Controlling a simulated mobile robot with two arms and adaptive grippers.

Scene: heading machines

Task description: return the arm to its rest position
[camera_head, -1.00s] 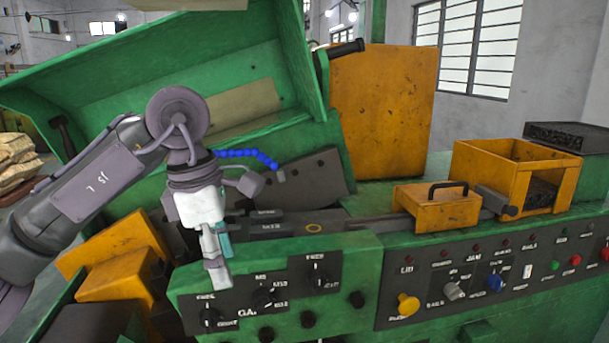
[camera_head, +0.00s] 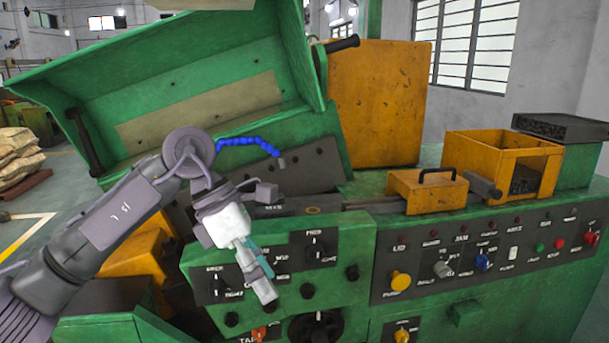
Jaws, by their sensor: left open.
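My left arm (camera_head: 120,215) comes in from the left, in front of the green heading machine (camera_head: 440,245). My left gripper (camera_head: 262,280) points down and to the right, in front of the machine's left knob panel. It is open with nothing seen between its fingers, and it covers part of that panel. My right gripper is not in view.
The raised green lid (camera_head: 200,85) stands open behind my arm. An orange handled box (camera_head: 428,192) and an open orange bin (camera_head: 500,152) sit on top. Floor shows at far left.

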